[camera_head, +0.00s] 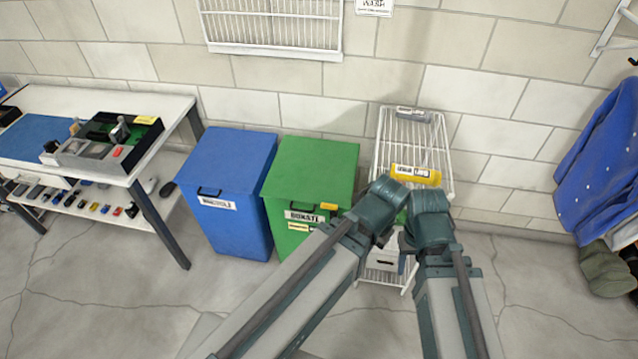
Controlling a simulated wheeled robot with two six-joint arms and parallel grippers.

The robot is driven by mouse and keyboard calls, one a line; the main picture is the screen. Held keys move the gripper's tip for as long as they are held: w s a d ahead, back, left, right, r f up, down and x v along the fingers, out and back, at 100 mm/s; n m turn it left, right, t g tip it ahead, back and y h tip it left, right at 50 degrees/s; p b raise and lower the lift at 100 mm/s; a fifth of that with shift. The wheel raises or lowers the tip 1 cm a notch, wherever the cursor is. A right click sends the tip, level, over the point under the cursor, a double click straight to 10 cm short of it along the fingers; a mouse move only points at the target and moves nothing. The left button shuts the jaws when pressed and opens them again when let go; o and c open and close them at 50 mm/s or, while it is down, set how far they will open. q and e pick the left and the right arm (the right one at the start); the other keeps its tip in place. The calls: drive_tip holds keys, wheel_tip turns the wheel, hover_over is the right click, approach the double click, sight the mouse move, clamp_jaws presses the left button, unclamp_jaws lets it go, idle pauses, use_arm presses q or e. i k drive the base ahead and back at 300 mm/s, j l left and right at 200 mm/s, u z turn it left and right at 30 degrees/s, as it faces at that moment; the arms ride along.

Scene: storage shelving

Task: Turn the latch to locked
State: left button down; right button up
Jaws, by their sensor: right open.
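I cannot make out a latch for certain. A yellow labelled piece (416,174) sits across the white wire rack (443,160) by the wall. My two arms reach forward from the bottom edge, and their teal joints meet just in front of this rack. My right gripper (403,260) is mostly hidden below these joints, low at the rack; it is open, and nothing shows between its jaws. My left gripper is hidden behind the arm links. Whether either gripper touches the rack cannot be seen.
A blue bin (225,175) and a green bin (312,170) stand left of the rack. A white workbench (160,103) holds a dark device (108,145) at far left. Blue clothing (605,150) hangs at right. The floor (540,290) at lower right is clear.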

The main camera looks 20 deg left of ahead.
sight(328, 206)
drive_tip(key=i+j+u, duration=0.3)
drive_tip(key=i+j, duration=0.35)
drive_tip(key=i, duration=0.15)
drive_tip(key=k+l, duration=0.1)
drive_tip(key=l, duration=0.5)
drive_tip(key=k+l+u, duration=0.1)
drive_tip(key=l, duration=0.25)
